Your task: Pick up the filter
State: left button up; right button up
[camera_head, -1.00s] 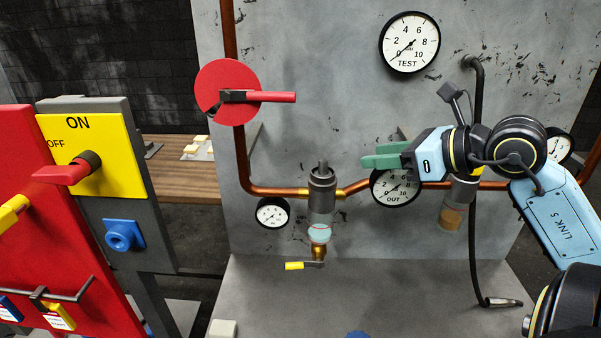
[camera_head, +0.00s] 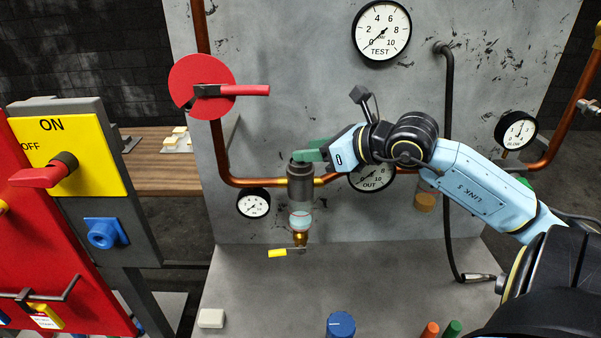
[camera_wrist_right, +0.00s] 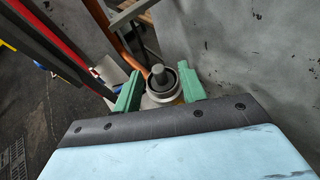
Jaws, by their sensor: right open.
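The filter (camera_head: 300,188) is a dark grey cylinder with a clear bowl and a brass fitting with a yellow lever below. It stands upright in the copper pipe line on the grey panel. My right gripper (camera_head: 308,153) is at the top of the filter, with green fingers pointing left. In the right wrist view the open fingers (camera_wrist_right: 159,72) stand on both sides of the filter's round top and grey knob (camera_wrist_right: 158,77). I cannot tell whether they touch it. The fingers hide part of the top in the head view. My left gripper is not in view.
The OUT gauge (camera_head: 371,176) is just behind my right wrist. A red valve handle (camera_head: 245,90) juts out at upper left. A second, amber-bowled unit (camera_head: 425,202) hangs to the right. A blue knob (camera_head: 340,324) stands on the grey base (camera_head: 260,290).

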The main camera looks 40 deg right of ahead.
jog(key=shift+p+x, duration=0.35)
jog(key=shift+x, duration=1.25)
jog(key=shift+a+r, duration=0.1)
jog(key=shift+a, duration=0.05)
jog(key=shift+c, duration=0.3)
grip_shut()
